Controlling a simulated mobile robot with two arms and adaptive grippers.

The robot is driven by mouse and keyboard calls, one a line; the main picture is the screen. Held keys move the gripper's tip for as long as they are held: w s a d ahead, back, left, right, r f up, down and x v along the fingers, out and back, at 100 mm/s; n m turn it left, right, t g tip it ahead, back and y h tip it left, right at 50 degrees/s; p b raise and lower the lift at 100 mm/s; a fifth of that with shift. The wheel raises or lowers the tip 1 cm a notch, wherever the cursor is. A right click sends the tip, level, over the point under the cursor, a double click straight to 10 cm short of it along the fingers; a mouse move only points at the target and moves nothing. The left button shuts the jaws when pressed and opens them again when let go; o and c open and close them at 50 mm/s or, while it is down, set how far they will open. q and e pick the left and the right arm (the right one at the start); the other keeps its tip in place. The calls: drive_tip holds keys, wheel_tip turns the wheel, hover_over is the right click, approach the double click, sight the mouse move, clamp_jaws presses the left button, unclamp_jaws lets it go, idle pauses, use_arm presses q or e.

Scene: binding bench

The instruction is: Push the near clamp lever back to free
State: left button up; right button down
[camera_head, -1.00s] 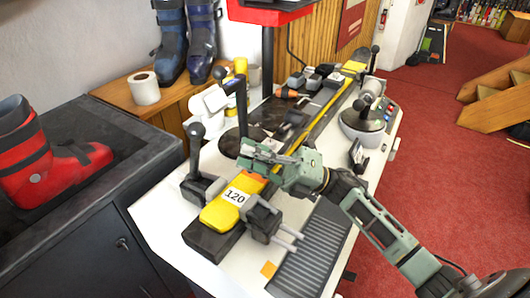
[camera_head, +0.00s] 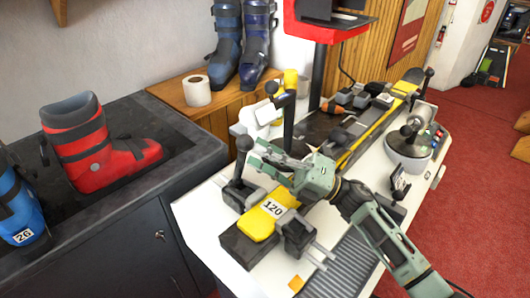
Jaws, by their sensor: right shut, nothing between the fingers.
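The near clamp lever (camera_head: 242,164) is a black stick with a round knob, standing nearly upright on a dark grey clamp left of the ski. My right gripper (camera_head: 258,158) is green-grey and shut, with nothing between its fingers. It reaches in from the right over the ski, with its fingertips just right of the lever, near the knob. I cannot tell whether they touch. The ski's yellow end (camera_head: 262,221) carries a 120 label and lies between clamp blocks. Another black lever (camera_head: 288,125) with a knob stands farther back. My left gripper is not in view.
The white bench (camera_head: 198,215) runs back to the right. A white domed device (camera_head: 408,150) stands at its right edge. A red boot (camera_head: 98,152) rests on the dark counter at left. A red-framed stand (camera_head: 325,30) rises behind. Red carpet lies right of the bench.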

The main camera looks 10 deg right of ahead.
sight(252, 142)
drive_tip(key=w+p, duration=0.1)
drive_tip(key=p, duration=0.1)
drive_tip(key=w+a+r+m+h+p, duration=0.1)
drive_tip(key=p, duration=0.1)
drive_tip(key=w+a+m+h+p, duration=0.1)
drive_tip(key=p, duration=0.1)
drive_tip(key=shift+r, duration=0.35)
drive_tip(key=shift+f, duration=0.1)
